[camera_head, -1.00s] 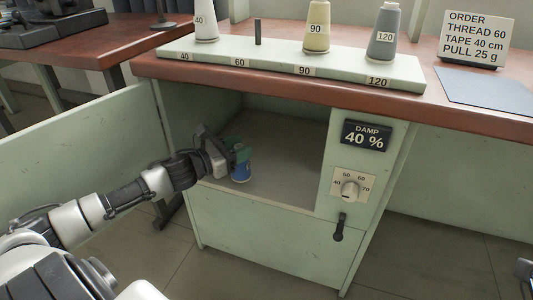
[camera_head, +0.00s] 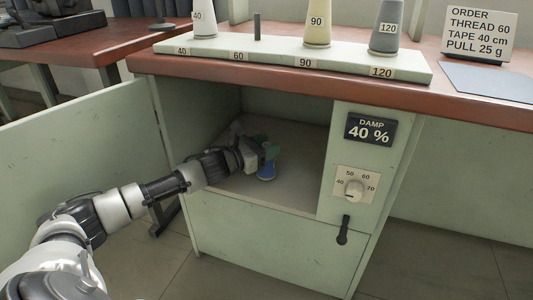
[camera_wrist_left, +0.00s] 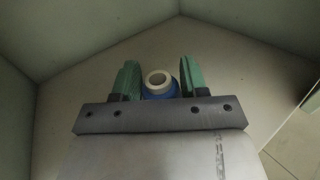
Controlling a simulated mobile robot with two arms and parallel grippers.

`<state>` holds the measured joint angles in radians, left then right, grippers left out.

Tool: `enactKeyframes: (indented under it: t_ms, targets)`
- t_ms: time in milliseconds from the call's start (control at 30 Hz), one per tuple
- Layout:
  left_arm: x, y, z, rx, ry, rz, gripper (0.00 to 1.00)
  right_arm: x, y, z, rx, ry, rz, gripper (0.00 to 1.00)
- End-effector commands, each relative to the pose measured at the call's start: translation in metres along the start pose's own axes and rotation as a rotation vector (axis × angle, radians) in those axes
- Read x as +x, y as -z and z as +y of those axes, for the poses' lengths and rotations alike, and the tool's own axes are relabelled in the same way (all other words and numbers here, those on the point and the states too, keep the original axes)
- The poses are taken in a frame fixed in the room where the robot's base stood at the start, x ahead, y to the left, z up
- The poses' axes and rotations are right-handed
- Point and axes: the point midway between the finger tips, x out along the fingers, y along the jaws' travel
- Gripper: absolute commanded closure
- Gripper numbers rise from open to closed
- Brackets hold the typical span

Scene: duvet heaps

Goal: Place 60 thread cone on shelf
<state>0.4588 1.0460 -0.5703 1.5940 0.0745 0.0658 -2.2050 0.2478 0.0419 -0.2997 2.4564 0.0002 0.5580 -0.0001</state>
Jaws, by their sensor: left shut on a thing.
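A blue thread cone (camera_head: 266,171) with a pale top is inside the open cabinet compartment, above or on its grey shelf floor (camera_head: 290,190). I cannot tell whether its base touches the floor, and no number on it shows. My left gripper (camera_head: 264,153) has its green fingers shut on the cone. In the left wrist view the cone (camera_wrist_left: 158,83) stands between the two finger pads (camera_wrist_left: 158,78), with its ring-shaped top facing the camera. My right gripper is not in view.
The rack (camera_head: 290,61) above holds cones marked 40 (camera_head: 204,18), 90 (camera_head: 318,22) and 120 (camera_head: 387,27); the peg (camera_head: 257,27) at 60 is bare. A DAMP 40 % display (camera_head: 370,130), dial (camera_head: 354,190) and lever (camera_head: 343,230) are right of the opening. An open door panel (camera_head: 80,150) is left.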

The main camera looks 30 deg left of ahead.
Motion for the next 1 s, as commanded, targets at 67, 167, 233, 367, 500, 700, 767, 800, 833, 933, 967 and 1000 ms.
enactKeyframes:
  t_ms: [67,167,233,367,500,700,767,800,833,933,967,1000]
  targets:
    - [0.0000,0.0055,-0.0002,0.000,0.000,-0.003,1.00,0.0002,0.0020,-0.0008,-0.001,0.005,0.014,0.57]
    - [0.0000,0.0044,-0.0001,0.001,0.000,-0.004,1.00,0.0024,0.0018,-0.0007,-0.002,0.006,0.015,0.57]
    - [0.0000,0.0040,-0.0001,0.001,0.000,-0.003,1.00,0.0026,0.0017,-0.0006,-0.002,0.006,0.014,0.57]
    - [-0.0001,0.0051,-0.0003,0.000,0.000,-0.003,1.00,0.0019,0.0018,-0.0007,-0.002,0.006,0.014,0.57]
    - [-0.0001,0.0065,-0.0004,0.000,0.000,-0.002,0.44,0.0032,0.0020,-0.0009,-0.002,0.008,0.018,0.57]
    - [-0.0002,0.0066,-0.0004,0.000,0.000,-0.002,0.31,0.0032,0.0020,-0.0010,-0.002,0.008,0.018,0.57]
    - [-0.0002,0.0066,-0.0004,0.000,0.000,-0.002,0.31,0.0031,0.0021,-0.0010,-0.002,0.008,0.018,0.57]
    - [-0.0002,0.0065,-0.0004,0.000,0.000,-0.002,0.31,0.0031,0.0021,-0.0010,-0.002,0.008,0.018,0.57]
    - [-0.0002,0.0064,-0.0004,0.000,0.000,-0.002,0.31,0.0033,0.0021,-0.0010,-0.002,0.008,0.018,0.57]
    - [-0.0005,0.0031,-0.0001,0.001,0.000,-0.002,0.31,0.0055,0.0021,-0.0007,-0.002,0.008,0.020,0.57]
    - [-0.0021,0.0048,-0.0003,0.000,0.000,-0.001,0.31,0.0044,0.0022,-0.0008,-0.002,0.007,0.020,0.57]
    - [-0.0046,0.0056,-0.0005,-0.001,0.000,0.000,0.31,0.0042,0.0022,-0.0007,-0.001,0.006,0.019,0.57]
